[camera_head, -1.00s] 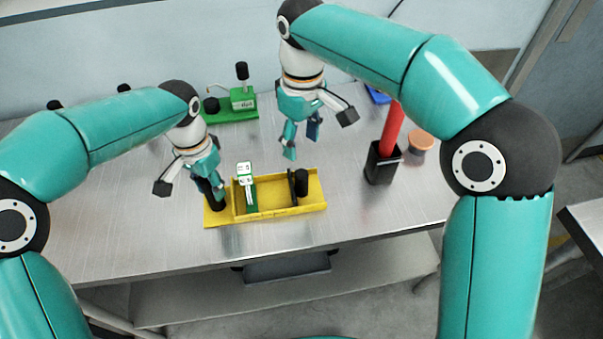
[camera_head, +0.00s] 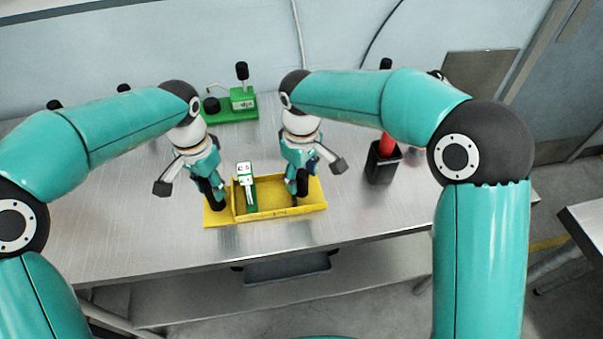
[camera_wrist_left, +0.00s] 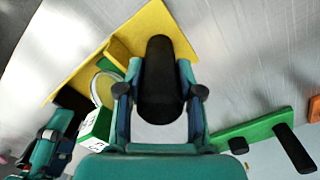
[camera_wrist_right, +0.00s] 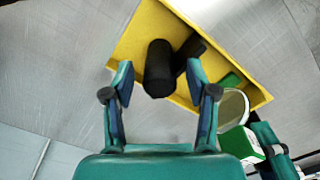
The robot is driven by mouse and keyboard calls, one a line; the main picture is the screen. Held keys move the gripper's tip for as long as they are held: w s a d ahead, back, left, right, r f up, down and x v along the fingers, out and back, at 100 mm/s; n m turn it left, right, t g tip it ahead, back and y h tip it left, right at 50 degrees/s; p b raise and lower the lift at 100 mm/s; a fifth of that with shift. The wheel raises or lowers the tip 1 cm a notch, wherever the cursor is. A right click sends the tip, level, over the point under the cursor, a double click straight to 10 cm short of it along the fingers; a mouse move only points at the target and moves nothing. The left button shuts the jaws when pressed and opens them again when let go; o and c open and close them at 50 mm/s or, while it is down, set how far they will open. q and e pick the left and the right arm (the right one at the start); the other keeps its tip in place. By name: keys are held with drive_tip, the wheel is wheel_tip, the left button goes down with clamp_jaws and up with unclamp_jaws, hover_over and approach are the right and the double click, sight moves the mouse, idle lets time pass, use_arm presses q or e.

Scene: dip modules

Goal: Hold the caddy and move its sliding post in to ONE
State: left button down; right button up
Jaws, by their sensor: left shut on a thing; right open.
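The yellow caddy (camera_head: 270,214) lies on the metal table, with a green and white module (camera_head: 246,188) standing inside it near its left end. My left gripper (camera_wrist_left: 160,100) is shut on the black upright handle (camera_wrist_left: 160,75) at the caddy's left end. The black sliding post (camera_wrist_right: 158,68) stands inside the caddy's right part, joined to a dark crosspiece (camera_wrist_right: 190,50). My right gripper (camera_wrist_right: 160,100) is open, its fingers apart on either side of the post in the right wrist view. In the head view my right gripper (camera_head: 298,185) largely hides the post.
A green fixture (camera_head: 236,104) with black knobs stands at the back of the table. A black holder (camera_head: 381,163) with a red piece (camera_head: 387,143) stands to the right of the caddy. The table in front of the caddy is clear.

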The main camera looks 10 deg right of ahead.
clamp_jaws()
idle(0.3)
drive_tip(key=a, duration=0.5)
unclamp_jaws()
